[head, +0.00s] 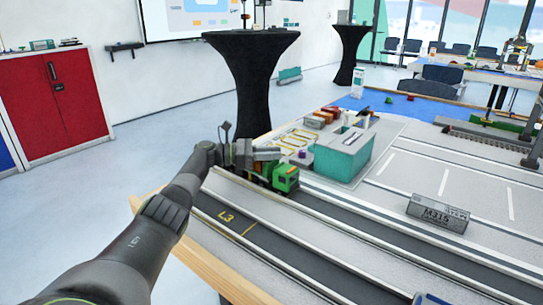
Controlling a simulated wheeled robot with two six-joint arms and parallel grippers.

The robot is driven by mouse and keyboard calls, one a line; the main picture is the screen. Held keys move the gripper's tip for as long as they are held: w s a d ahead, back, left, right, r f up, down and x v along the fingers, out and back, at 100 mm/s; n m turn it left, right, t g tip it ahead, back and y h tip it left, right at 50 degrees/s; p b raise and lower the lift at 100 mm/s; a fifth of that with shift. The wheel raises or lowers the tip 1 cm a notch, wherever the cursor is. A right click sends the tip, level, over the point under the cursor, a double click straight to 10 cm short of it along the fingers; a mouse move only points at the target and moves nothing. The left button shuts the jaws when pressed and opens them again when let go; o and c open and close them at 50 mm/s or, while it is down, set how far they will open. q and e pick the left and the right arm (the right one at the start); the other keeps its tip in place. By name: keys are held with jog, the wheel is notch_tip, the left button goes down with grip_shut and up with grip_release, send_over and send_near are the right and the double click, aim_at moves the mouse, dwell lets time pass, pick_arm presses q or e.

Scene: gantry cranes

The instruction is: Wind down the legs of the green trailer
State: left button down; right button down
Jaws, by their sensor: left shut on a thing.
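A small green truck (285,177) with a dark chassis stands on the road lane at the near left of the table model. My left gripper (266,154) reaches in from the left, just above and behind the green cab. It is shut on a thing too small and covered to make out. My gripper and wrist hide most of what stands behind the cab, so the green trailer and its legs cannot be made out clearly. My right gripper is not in view.
A teal-sided block (343,153) stands beyond the truck. A grey block marked M315 (438,212) lies to the right. The lane marked L3 (226,216) is clear in front. A black high table (252,85) stands behind the model table.

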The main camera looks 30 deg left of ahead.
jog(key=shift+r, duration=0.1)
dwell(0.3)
pick_arm(q)
jog(key=c, duration=1.2)
grip_release()
jog(key=b+v, duration=0.2)
jog(key=v, duration=1.5)
jog(key=shift+s+a, duration=0.15)
jog(key=shift+s, duration=0.05)
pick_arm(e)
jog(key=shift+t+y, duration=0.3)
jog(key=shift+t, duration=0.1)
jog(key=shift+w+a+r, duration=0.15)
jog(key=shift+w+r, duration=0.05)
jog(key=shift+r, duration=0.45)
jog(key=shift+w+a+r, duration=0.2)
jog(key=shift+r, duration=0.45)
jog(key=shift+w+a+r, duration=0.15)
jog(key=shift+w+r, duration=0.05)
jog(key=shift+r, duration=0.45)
pick_arm(q)
jog(key=shift+r, duration=0.1)
